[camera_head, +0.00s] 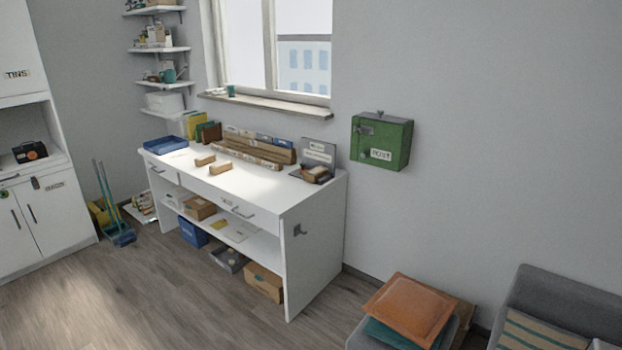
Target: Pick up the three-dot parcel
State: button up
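All are too small to show any dots, so I cannot tell which is the three-dot parcel. My gripper is not in view.
A blue tray (166,145), a long wooden rack (258,149) and a dark card holder (317,174) stand on the desk. A stool with an orange cushion (409,309) and a grey sofa (560,305) stand at the right. The floor (150,285) before the desk is clear.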

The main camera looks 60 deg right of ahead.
aim_at(312, 176)
jog(key=z, duration=0.05)
jog(key=i, duration=2.7)
jog(key=z, duration=0.8)
jog(key=i, duration=0.55)
jog(key=z, duration=0.75)
jog(key=i, duration=0.55)
jog(key=z, duration=0.35)
